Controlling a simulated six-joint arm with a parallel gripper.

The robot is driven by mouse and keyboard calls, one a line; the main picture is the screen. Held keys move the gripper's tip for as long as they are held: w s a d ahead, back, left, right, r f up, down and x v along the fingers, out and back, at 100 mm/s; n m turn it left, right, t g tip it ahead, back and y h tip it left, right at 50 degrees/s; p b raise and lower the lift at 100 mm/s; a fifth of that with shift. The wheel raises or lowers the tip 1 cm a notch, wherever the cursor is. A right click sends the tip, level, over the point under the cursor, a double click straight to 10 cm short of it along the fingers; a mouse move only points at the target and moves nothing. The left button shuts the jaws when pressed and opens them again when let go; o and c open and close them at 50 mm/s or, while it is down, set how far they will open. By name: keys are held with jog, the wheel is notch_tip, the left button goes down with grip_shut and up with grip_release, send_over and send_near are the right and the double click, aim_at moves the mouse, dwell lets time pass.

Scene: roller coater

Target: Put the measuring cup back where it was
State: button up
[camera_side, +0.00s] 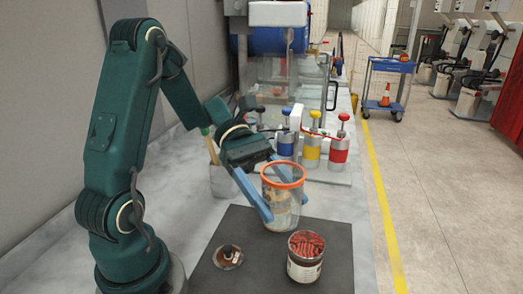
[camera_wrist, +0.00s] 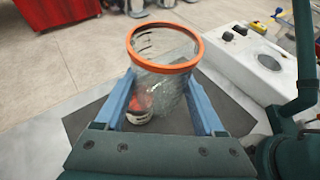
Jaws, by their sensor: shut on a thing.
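The measuring cup (camera_side: 283,203) is a clear cup with an orange rim. In the side view it is upright or nearly so, over the back part of the dark mat (camera_side: 232,222). My gripper (camera_side: 284,207) has its blue fingers on either side of the cup and is shut on it. The wrist view shows the cup (camera_wrist: 165,75) between the two blue fingers (camera_wrist: 165,105). I cannot tell whether the cup's base touches the surface. An open can with reddish content (camera_side: 305,256) stands on the mat in front of the cup, and shows partly through the cup in the wrist view (camera_wrist: 138,108).
A lid (camera_side: 228,257) lies on the mat at left. Blue, yellow and red pump containers (camera_side: 311,150) line the back, near a clear-walled machine (camera_side: 280,85). The grey bench to the right of the mat is clear.

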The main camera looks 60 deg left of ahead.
jog(key=s+d+f+m+g+y, duration=0.1)
jog(key=s+d+f+m+g, duration=0.3)
jog(key=s+d+m+g, duration=0.15)
jog(key=shift+g, duration=0.45)
notch_tip(320, 180, down, 10)
jog(key=shift+r, duration=0.15)
jog(key=o, duration=1.1)
